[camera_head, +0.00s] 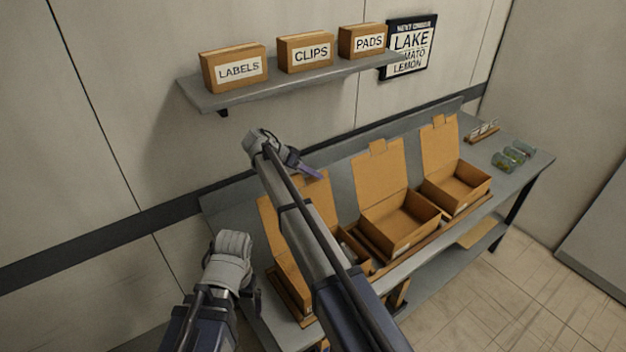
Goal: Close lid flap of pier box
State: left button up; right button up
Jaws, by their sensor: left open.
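Three open brown cardboard boxes stand in a row on the grey table: a left box (357,258), a middle box (405,228) and a right box (460,194). Each has its lid flap raised at the back: the left flap (283,240), the middle flap (379,182) and the right flap (440,147). I cannot read which one is the pier box. My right arm hides much of the left box. My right gripper (303,168) is by the top of the left flap; its jaws are unclear. My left gripper (252,290) is open, left of the left box, partly hidden.
A wall shelf (290,84) holds boxes marked LABELS (236,68), CLIPS (306,53) and PADS (363,41). An order sign (409,45) hangs beside it. Small glass jars (513,156) and a small rack (482,133) stand at the table's right end, with bare table (525,165) around them.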

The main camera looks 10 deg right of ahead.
jog(key=shift+d, duration=0.1)
grip_shut()
dwell(1.4)
